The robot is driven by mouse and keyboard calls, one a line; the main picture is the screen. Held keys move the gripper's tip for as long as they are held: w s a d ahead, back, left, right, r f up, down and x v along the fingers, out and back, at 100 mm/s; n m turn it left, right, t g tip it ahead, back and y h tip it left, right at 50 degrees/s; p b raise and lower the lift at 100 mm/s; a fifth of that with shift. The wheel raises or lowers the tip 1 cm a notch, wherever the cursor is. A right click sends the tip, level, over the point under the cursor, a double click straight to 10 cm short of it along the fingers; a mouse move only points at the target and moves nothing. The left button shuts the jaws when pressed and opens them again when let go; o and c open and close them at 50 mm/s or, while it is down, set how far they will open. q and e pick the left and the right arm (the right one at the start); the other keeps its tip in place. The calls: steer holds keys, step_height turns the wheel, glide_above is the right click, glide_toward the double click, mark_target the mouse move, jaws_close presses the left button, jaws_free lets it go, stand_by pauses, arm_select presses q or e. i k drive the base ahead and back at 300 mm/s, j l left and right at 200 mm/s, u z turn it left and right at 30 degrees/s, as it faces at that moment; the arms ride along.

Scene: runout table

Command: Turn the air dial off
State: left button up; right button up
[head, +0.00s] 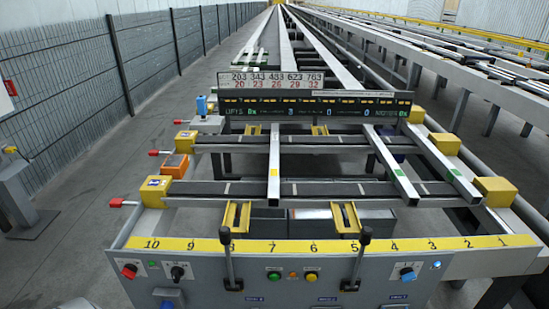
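The grey control panel (205,292) runs along the front of the runout table, below a yellow numbered strip (320,246). A black rotary dial (177,272) sits at its left and a blue rotary dial (407,274) at its right. The labels beside them are too small to read, so I cannot tell which is the air dial or its setting. A red knob (129,271) is left of the black dial. Neither of my grippers is in view.
Two upright black-knobbed levers (227,255) (362,255) stand in front of the panel. Green (274,275) and yellow (311,276) buttons lie between them. A display board (315,105) spans the table behind.

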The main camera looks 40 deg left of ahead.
mark_target(407, 273)
steer(key=j+u, duration=0.1)
steer(key=j, duration=0.9)
steer(key=i+j+u, duration=0.1)
steer(key=j, duration=0.9)
